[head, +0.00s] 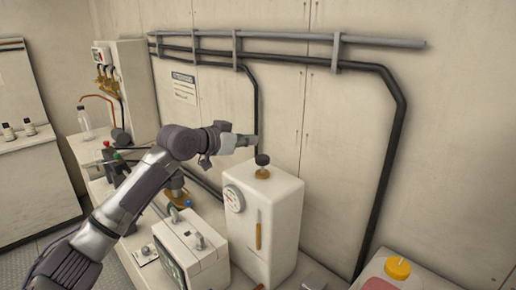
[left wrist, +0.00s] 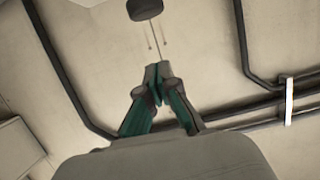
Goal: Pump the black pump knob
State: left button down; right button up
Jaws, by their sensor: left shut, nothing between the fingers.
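The black pump knob (head: 262,159) sits on a brass collar on top of a white box-shaped unit (head: 286,215) with a round gauge on its front. My left gripper (head: 249,141) is just above and left of the knob, apart from it. Its fingers are shut and empty. In the left wrist view the closed fingertips (left wrist: 158,72) point up the picture towards a dark round thing (left wrist: 145,9) at the top edge, which looks like the knob, with a clear gap between. My right gripper is in neither view.
Grey and black pipes (head: 385,160) run along the wall behind the unit. A white machine with a screen (head: 191,250) stands left of it, beneath my left arm. A clear bottle (head: 85,123) stands further left. A yellow-capped container (head: 398,268) is at the lower right.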

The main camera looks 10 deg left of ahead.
aim_at(258, 164)
pick_arm(q)
jog(key=p+x, duration=0.1)
jog(key=x, duration=0.3)
jog(key=shift+r, duration=0.15)
notch_tip(258, 164, down, 3)
jog(key=shift+r+p, duration=0.1)
jog(key=shift+p, duration=0.5)
jog(key=shift+s+a+f, duration=0.15)
jog(key=shift+a+f, duration=0.05)
jog(key=shift+f, duration=0.6)
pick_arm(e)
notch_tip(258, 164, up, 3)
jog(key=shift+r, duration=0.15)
pick_arm(q)
jog(key=shift+d, duration=0.1)
jog(key=shift+f, duration=0.1)
notch_tip(258, 164, down, 3)
jog(key=shift+f+b, duration=0.25)
jog(key=shift+b, duration=1)
jog(key=shift+r, duration=0.1)
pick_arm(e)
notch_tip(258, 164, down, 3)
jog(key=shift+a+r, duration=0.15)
